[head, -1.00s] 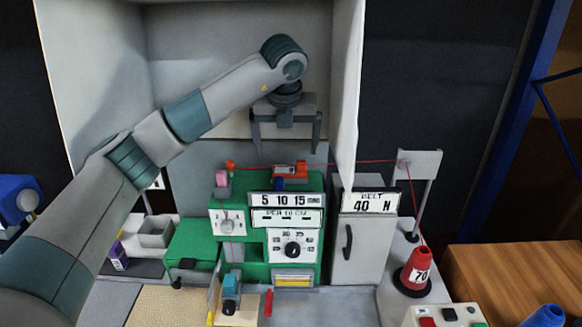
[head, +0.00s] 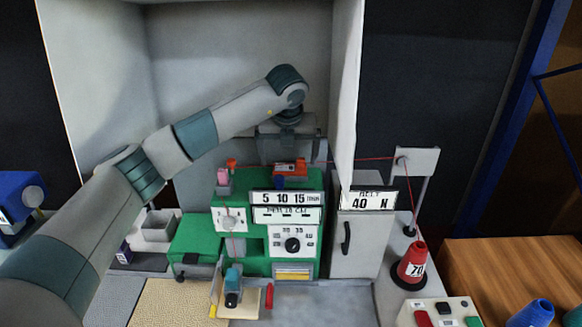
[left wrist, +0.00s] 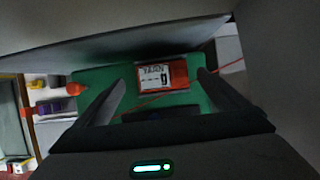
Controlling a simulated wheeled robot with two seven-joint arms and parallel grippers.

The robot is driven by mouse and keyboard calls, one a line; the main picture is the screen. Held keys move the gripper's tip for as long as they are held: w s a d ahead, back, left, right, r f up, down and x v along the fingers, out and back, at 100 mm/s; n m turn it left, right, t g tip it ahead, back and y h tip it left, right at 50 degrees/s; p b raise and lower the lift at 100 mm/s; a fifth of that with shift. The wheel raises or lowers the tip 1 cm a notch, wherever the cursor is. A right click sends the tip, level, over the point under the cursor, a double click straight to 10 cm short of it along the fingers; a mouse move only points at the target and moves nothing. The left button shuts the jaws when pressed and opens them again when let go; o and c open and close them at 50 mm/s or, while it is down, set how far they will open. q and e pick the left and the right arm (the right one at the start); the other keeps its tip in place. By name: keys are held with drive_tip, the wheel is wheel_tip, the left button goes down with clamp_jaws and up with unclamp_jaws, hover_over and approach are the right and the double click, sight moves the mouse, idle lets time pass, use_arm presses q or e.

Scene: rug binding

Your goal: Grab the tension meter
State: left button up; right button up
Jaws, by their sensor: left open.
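The tension meter appears to be the small orange device (head: 290,168) on top of the green machine (head: 240,255). In the left wrist view the orange device (left wrist: 179,73) has a white label that reads YARN. A thin red yarn runs by it. My left gripper (head: 290,152) is open just above and behind it in the head view. In the left wrist view its two fingers (left wrist: 163,84) stand apart on either side of the device, and nothing is held. Whether they touch it cannot be told. My right gripper is not in view.
A grey panel (head: 346,90) stands close to the right of my left gripper. A grey cabinet (head: 357,245) with a display is right of the machine. The red yarn runs to a post plate (head: 416,161) and down to a red cone (head: 412,264).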

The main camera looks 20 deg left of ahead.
sight(290, 166)
use_arm(q)
drive_tip(key=p+x, duration=0.1)
drive_tip(key=x, duration=0.1)
drive_tip(key=shift+w+d+f+p, duration=0.1)
drive_tip(key=shift+w+f+p, duration=0.1)
drive_tip(key=shift+w+p, duration=0.15)
drive_tip(key=shift+w+f, duration=0.15)
drive_tip(key=shift+f, duration=0.3)
drive_tip(key=c, duration=1.3)
drive_tip(key=shift+r, duration=0.2)
